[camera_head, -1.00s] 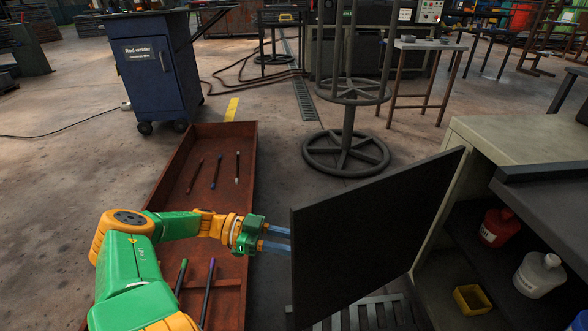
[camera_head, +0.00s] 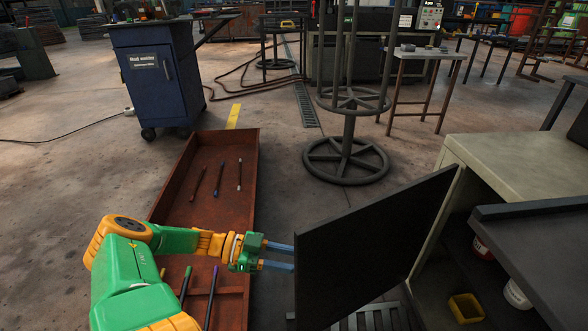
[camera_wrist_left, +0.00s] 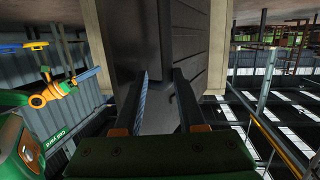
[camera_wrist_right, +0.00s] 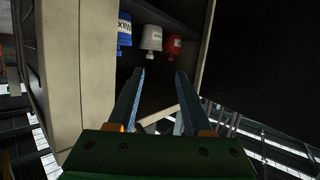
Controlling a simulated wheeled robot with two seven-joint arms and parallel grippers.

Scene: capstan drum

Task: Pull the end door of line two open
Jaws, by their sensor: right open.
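A dark flat door (camera_head: 370,245) stands swung out from the pale cabinet (camera_head: 515,165), its free edge toward the left. The shelf space behind it shows at the lower right. My left gripper (camera_head: 290,258) is beside the free edge, its two fingers apart and pointing at it. I cannot tell whether the tips touch the door. In the left wrist view the fingers (camera_wrist_left: 160,85) are also parted, with grey panels beyond. My right gripper (camera_wrist_right: 160,85) is open and empty in the right wrist view, facing the cabinet's inside, with a dark panel (camera_wrist_right: 260,60) at the right.
Bottles show in the cabinet, one white (camera_wrist_right: 151,38) and one red (camera_wrist_right: 174,45). A yellow box (camera_head: 466,308) lies low inside. A dark slab (camera_head: 530,225) covers part of the right side. A rusty tray (camera_head: 225,165) with several rods lies left. A round-based stand (camera_head: 346,160) is beyond the door.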

